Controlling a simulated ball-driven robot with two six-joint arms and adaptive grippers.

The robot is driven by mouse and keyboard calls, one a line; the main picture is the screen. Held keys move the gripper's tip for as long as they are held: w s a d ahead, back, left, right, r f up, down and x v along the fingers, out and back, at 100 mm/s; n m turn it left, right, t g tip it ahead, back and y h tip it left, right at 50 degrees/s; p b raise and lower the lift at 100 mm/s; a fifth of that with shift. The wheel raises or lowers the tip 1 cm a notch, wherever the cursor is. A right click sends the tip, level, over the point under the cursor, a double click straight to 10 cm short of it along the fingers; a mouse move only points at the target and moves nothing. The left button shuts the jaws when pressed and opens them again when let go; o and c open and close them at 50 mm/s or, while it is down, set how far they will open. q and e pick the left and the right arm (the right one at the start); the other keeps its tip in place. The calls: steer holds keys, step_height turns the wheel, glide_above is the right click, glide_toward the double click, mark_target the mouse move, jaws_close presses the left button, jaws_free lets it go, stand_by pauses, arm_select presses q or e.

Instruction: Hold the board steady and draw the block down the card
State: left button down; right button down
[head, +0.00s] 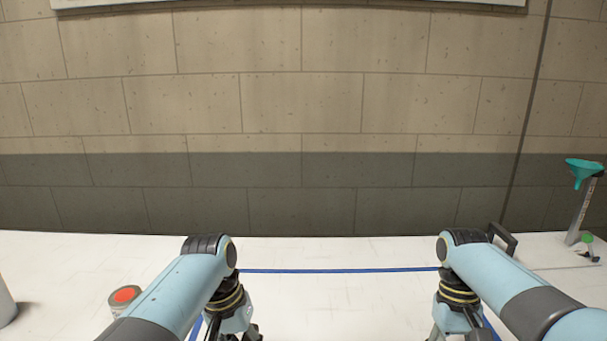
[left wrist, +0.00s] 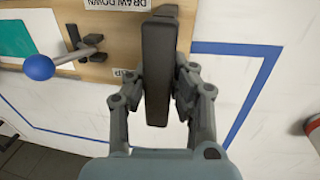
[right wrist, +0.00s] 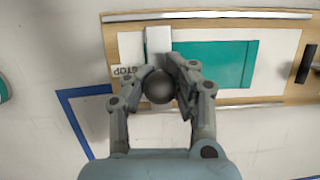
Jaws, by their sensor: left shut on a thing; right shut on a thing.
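The wooden board (left wrist: 115,22) carries a printed label and a dark bar handle (left wrist: 158,60). My left gripper (left wrist: 158,88) is shut on this handle. In the right wrist view the board (right wrist: 108,45) bears a white card (right wrist: 278,45) with a teal layer (right wrist: 215,62). A pale block (right wrist: 158,40) sits at the teal's left end, near the STOP label (right wrist: 125,70). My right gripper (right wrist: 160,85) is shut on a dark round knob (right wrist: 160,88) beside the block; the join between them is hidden. The head view cuts off both grippers and shows no board.
A blue-knobbed lever (left wrist: 38,67) stands on the board near the card's end. Blue tape (head: 340,270) outlines an area on the white table.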

arm_select(q)
steer(key=shift+a+f, duration=0.1)
steer(key=shift+a, duration=0.05)
arm_select(e)
steer(key=shift+d, duration=0.15)
steer(key=c, duration=1)
jaws_free()
arm_select(q)
steer(key=c, duration=1.1)
jaws_free()
arm_select(e)
steer(key=v, duration=1.2)
arm_select(q)
steer(key=shift+r, duration=0.2)
